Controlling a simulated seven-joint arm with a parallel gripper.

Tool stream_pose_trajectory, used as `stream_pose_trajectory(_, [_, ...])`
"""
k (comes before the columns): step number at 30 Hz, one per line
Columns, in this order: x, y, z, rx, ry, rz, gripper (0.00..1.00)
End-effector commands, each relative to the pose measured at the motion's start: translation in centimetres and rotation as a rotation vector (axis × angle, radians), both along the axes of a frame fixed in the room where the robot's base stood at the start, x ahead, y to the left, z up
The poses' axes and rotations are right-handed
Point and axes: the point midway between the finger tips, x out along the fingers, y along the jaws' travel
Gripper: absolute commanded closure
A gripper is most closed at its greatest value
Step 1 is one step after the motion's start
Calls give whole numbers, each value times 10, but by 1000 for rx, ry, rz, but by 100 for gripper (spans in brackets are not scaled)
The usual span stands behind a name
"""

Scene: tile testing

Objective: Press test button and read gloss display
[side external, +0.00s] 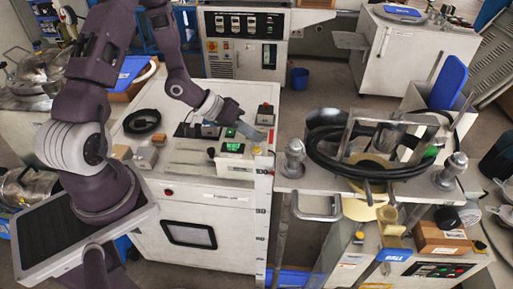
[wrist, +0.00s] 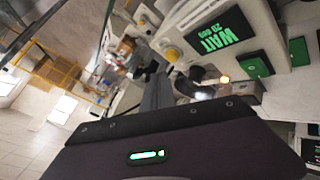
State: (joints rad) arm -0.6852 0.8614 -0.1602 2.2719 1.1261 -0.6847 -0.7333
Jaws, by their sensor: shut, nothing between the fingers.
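The gloss meter (side external: 234,160) is a pale box with a lit green display, on the white cabinet's top in the side view. In the wrist view its dark display (wrist: 218,34) shows green text, "WAIT" and a smaller line that looks like "20 deg", seen tilted. A green button or block (wrist: 258,67) lies beside the display. Which part is the test button is unclear. My gripper (side external: 259,134) is shut and empty, just above and behind the meter; contact cannot be told. Its grey fingers (wrist: 157,88) also show in the wrist view.
A red-topped box (side external: 265,113) stands behind my gripper. A coiled black cable (side external: 142,121) and small blocks (side external: 146,155) lie on the cabinet top to the left. At right, a metal frame with a black hose (side external: 345,165) stands close by.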

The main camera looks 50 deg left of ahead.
Motion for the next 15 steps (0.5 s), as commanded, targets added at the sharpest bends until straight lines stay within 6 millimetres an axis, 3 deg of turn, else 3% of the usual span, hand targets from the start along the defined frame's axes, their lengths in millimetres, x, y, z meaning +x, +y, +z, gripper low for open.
stream_pose_trajectory(9, [0, 0, 33, 1, -3, 0, 100])
stream_pose_trajectory(15, [0, 0, 41, 2, -1, 1, 100])
